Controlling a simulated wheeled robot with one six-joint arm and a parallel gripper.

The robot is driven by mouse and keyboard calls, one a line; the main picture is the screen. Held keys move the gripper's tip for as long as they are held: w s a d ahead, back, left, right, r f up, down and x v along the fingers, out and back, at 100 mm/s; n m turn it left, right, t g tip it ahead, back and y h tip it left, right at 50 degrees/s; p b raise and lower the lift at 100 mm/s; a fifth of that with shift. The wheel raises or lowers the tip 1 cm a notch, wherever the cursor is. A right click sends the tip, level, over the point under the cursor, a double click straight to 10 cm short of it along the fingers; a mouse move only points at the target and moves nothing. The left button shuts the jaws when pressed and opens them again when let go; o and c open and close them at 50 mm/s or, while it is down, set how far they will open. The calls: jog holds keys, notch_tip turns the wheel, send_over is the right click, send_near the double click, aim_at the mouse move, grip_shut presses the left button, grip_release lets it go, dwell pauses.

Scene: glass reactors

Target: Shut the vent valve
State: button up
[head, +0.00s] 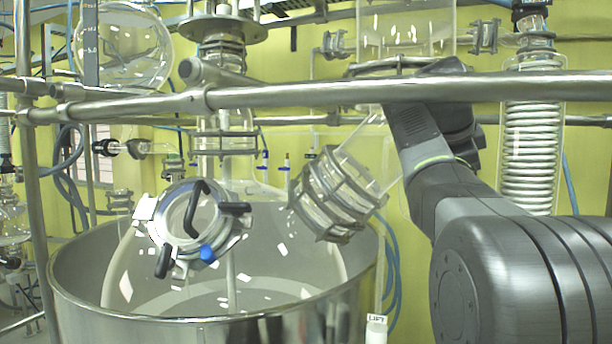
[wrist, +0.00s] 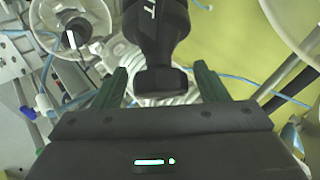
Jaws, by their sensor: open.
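The vent valve shows in the wrist view as a black handle (wrist: 157,45) with a white letter T, the end of a cut-off label, near the top edge. Its blunt end points down toward my gripper (wrist: 160,82). My gripper is open, with a dark green finger on each side of the handle's end. I see no clear contact between fingers and handle. In the head view a black part with a white label (head: 531,5), cut off by the top edge, may be this valve; its label is unreadable. My gripper is not visible in the head view.
A horizontal steel rail (head: 310,93) crosses in front of my arm. A coiled glass condenser (head: 532,150) stands at the right. A steel vessel (head: 215,322) with a clamped glass port (head: 190,218) fills the lower left. Blue tubing (wrist: 245,78) runs behind the handle.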

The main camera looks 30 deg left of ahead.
jog(key=n+t+y, duration=0.1)
jog(key=n+t, duration=0.1)
jog(key=n, duration=0.1)
jog(key=shift+n+y, duration=0.3)
jog(key=n+t+y, duration=0.2)
jog(key=n, duration=0.1)
jog(key=shift+n+t+y, duration=0.7)
jog(key=shift+n+y, duration=1)
jog(key=shift+n, duration=0.8)
jog(key=shift+n+y+b, duration=0.65)
jog(key=shift+n+y, duration=0.95)
jog(key=shift+n, duration=0.4)
